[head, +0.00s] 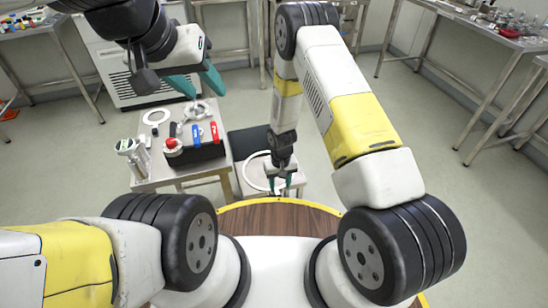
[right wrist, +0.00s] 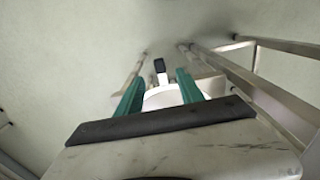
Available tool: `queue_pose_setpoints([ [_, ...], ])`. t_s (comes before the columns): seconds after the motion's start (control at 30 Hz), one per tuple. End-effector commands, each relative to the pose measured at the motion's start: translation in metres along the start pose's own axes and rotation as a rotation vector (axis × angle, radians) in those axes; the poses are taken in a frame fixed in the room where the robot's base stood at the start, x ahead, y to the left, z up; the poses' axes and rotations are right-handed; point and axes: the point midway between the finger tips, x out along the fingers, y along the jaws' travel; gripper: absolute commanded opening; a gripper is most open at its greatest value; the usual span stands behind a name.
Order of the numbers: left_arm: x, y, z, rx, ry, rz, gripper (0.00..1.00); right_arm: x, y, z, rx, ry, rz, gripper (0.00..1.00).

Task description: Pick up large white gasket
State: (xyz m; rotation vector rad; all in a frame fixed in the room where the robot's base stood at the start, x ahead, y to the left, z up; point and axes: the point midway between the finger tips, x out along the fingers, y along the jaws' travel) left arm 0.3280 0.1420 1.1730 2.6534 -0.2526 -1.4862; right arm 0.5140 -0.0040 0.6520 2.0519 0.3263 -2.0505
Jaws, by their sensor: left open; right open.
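The large white gasket (head: 245,176) is a wide pale ring on a small low stand, partly hidden by my right gripper in the head view. My right gripper (head: 279,184) points down at the ring, its teal fingers open. In the right wrist view a white curved surface (right wrist: 162,98), likely the gasket, shows between the open fingers (right wrist: 159,92), with a black tab (right wrist: 160,66) beyond it. I cannot tell whether the fingers touch it. My left gripper (head: 197,84) is open and empty, raised above the left table.
My round wooden top (head: 280,217) lies in front of the stand.

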Motion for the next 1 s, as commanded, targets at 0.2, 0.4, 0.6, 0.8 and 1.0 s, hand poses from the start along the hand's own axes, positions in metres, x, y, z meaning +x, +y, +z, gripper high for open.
queue_pose_setpoints([
  [0.2, 0.0, 0.0, 0.0, 0.0, 0.0, 0.0, 0.44, 0.026, 0.0, -0.001, 0.001, -0.003, 0.0, 0.45],
  [0.4, 0.0, 0.0, 0.0, 0.0, 0.0, 0.0, 0.44, 0.056, 0.0, -0.005, 0.001, -0.002, 0.0, 0.45],
  [0.6, 0.0, 0.0, 0.0, 0.0, 0.0, 0.0, 0.44, 0.069, 0.001, -0.006, 0.001, 0.0, 0.0, 0.45],
  [0.8, 0.0, 0.0, 0.0, 0.0, 0.0, 0.0, 0.44, 0.069, 0.001, -0.006, 0.001, 0.0, 0.0, 0.43],
  [1.0, 0.0, 0.0, 0.0, 0.0, 0.0, 0.0, 0.44, 0.069, 0.001, -0.006, 0.001, 0.0, 0.0, 0.03],
])
